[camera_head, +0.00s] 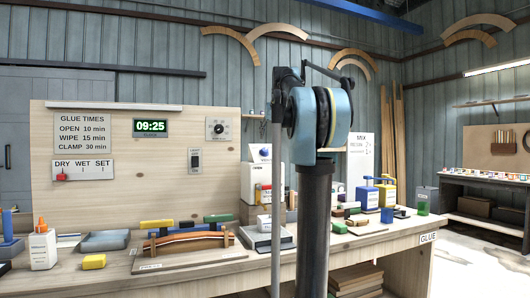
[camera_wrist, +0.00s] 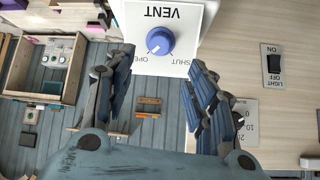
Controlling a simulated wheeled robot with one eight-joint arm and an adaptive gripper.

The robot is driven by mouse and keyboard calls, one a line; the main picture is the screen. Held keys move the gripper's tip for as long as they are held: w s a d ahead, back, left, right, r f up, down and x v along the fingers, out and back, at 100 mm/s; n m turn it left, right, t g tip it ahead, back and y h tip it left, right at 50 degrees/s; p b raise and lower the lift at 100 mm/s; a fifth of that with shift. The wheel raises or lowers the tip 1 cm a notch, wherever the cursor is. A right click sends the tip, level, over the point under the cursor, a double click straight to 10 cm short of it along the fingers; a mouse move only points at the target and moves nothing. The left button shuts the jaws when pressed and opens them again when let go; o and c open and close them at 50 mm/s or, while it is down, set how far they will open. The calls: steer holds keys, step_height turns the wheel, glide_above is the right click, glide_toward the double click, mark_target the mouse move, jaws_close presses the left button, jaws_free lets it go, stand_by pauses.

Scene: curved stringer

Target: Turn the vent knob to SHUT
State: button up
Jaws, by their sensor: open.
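The vent knob (camera_wrist: 160,41) is a round blue knob on a white panel (camera_wrist: 182,18) marked VENT, which appears upside down in the wrist view. The OPEN label is at its lower left and SHUT at its lower right. The knob's white mark points down-left, toward OPEN. My gripper (camera_wrist: 162,62) is open and empty, its dark blue fingers spread on either side of the knob and apart from it. In the head view, a white box (camera_head: 249,181) with a small blue spot stands behind my arm; my gripper is hidden there.
A wooden backboard (camera_head: 100,123) carries a clock, a round dial (camera_head: 218,128) and a light switch (camera_head: 195,160). The switch also shows in the wrist view (camera_wrist: 272,64), right of the panel. The workbench (camera_head: 220,262) is crowded with blocks, bottles and a curved wooden strip (camera_head: 187,239).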

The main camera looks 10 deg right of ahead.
mark_target(265, 149)
steer(key=x, duration=1)
steer(key=shift+w+f, duration=0.15)
steer(key=shift+f, duration=0.05)
steer(key=c, duration=1.1)
